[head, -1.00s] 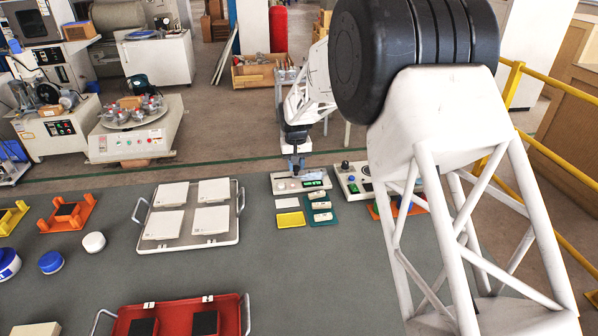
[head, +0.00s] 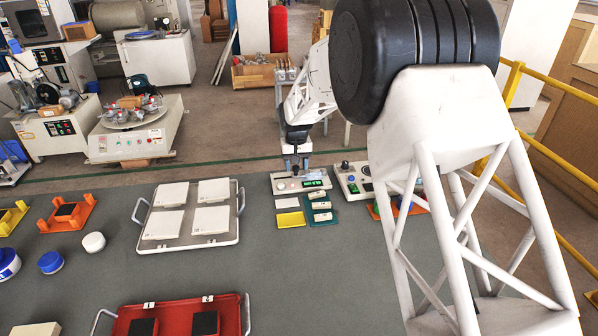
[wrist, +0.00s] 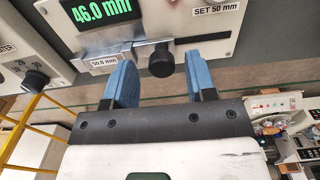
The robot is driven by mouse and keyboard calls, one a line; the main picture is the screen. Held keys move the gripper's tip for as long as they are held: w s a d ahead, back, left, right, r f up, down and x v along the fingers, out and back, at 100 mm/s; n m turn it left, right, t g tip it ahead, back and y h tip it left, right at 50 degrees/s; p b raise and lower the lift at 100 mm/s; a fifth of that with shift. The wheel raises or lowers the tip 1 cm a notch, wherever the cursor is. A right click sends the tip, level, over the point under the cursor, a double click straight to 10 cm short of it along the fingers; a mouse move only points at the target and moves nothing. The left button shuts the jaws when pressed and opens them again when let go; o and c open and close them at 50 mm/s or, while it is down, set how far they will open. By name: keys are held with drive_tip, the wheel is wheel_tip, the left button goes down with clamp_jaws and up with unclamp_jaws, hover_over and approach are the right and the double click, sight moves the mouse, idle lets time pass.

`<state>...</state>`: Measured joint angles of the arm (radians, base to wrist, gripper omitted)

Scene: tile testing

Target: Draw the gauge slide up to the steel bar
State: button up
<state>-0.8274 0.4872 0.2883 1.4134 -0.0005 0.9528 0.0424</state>
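The gauge (head: 312,188) is a light grey box at the far edge of the table in the head view. In the wrist view its panel (wrist: 225,30) carries a green display (wrist: 100,10) reading 46.0 mm and a "SET 50 mm" label. A silvery steel bar (wrist: 128,52) runs along its edge, with a "50.0 mm" tag at its left. A black knob (wrist: 161,62), seemingly on the gauge slide, stands at the bar's right end. My gripper (wrist: 162,72) is open, its blue fingers either side of the knob with gaps; it also shows over the gauge (head: 294,166).
A second box with knobs (head: 352,178) stands just right of the gauge. A yellow pad (head: 290,219) and a teal tray (head: 310,211) with small pale blocks lie in front. A tray of white tiles (head: 143,240) is to the left. The grey table's middle is clear.

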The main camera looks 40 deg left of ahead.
sight(296, 167)
drive_tip(key=shift+r, duration=0.1)
drive_tip(key=shift+r, duration=2.9)
